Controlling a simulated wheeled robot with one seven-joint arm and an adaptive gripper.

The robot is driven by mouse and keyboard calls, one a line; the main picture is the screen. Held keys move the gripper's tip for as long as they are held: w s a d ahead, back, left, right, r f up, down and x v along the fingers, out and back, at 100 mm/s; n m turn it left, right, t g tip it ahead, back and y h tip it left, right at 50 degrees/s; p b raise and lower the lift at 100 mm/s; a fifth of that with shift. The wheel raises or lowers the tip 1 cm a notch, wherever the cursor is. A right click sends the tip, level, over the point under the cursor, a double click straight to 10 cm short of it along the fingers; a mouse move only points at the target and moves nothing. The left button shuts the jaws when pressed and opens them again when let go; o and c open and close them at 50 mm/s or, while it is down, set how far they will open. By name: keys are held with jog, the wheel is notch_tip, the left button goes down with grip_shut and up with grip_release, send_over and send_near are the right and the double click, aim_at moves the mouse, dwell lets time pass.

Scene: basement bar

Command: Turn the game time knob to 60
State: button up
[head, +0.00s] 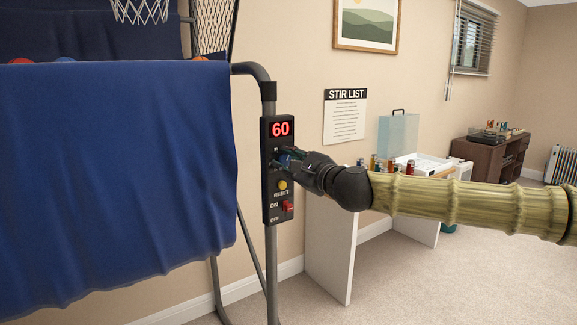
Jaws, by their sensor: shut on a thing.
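The black control panel (265,208) is mounted on the grey post of a basketball arcade game. Its red display (281,130) at the top reads 60. My gripper (283,160) is at the panel just below the display, reaching in from the right, and is shut on the game time knob. The knob itself is mostly hidden behind the fingers, so its pointer cannot be seen. Below the gripper are a yellow reset button (283,185) and a red switch (288,206) between the ON and OFF labels.
A blue cloth (120,170) hangs over the game's front at left. Behind my arm, a white table (330,250) holds small bottles and a clear case (398,135). A dark cabinet (490,155) and a radiator (562,165) stand farther back. Carpet at lower right is clear.

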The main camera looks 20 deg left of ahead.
jog(key=shift+w, duration=0.1)
dwell(0.4)
jog(key=o, duration=1.1)
jog(key=shift+d, duration=0.1)
jog(key=shift+c, duration=0.2)
jog(key=v, duration=1.2)
jog(key=shift+f, duration=0.15)
